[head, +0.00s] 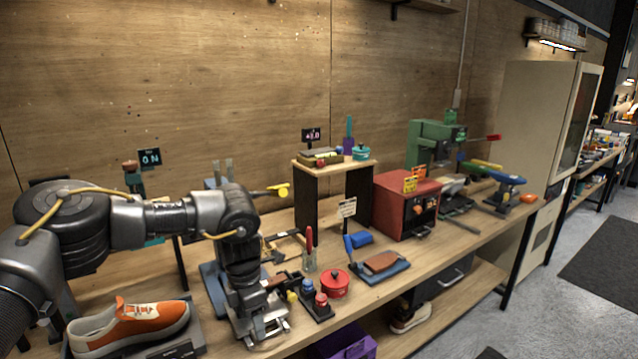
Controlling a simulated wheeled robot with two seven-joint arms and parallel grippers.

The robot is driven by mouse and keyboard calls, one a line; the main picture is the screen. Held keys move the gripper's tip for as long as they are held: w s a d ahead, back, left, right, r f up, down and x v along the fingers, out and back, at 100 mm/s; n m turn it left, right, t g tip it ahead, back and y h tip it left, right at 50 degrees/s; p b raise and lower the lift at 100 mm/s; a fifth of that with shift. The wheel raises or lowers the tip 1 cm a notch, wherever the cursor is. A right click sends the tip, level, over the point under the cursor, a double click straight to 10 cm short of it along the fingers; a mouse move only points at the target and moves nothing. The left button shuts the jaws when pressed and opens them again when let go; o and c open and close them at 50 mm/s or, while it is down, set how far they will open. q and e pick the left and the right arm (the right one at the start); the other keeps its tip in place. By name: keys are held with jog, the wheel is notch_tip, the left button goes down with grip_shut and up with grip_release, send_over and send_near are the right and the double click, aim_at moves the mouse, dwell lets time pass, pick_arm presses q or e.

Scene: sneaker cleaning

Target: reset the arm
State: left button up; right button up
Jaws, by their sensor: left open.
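My left arm comes in from the left and reaches over the workbench. My left gripper (262,335) points down near the bench's front edge, with its jaws open and nothing visible between them. An orange and white sneaker (135,322) rests on a dark stand at the lower left, to the left of the gripper. My right gripper does not show.
Right of the gripper are a small button box (318,304), a red round tin (335,283) and a brown brush block on a blue tray (392,272). A red box (407,203) and a green machine (432,145) stand farther back. Another shoe (410,318) sits below.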

pick_arm(q)
jog(key=s+d+f+n+h, duration=0.1)
jog(key=s+d+f+h, duration=0.1)
jog(key=s+d+f, duration=0.5)
jog(key=s+d+f+h, duration=0.3)
jog(key=d+f, duration=0.1)
jog(key=d, duration=0.6)
jog(key=s+d+r+n+t+h, duration=0.25)
jog(key=s+d+n+h, duration=0.45)
jog(key=d+n, duration=0.4)
jog(key=a+f+n+t+y, duration=0.3)
jog(key=a+n+t+y, duration=0.35)
jog(key=a+n, duration=1.1)
jog(key=s+a+f+n+g+y, duration=0.3)
jog(key=s+a+f+n, duration=0.2)
jog(key=s+a+n, duration=0.4)
jog(key=s+a+f+n+g+y, duration=0.25)
jog(key=s+a+f+n, duration=0.25)
jog(key=s+a+n, duration=0.5)
notch_tip(320, 180, down, 27)
jog(key=s+a+m+g, duration=0.1)
jog(key=s+a+m, duration=0.1)
jog(key=m, duration=0.1)
jog(key=s+a+f+g, duration=0.1)
jog(key=s+a+f, duration=0.1)
jog(key=s+f, duration=1.2)
jog(key=shift+s+a+f+y, duration=0.2)
jog(key=shift+s+a+y, duration=0.2)
jog(key=shift+s, duration=0.35)
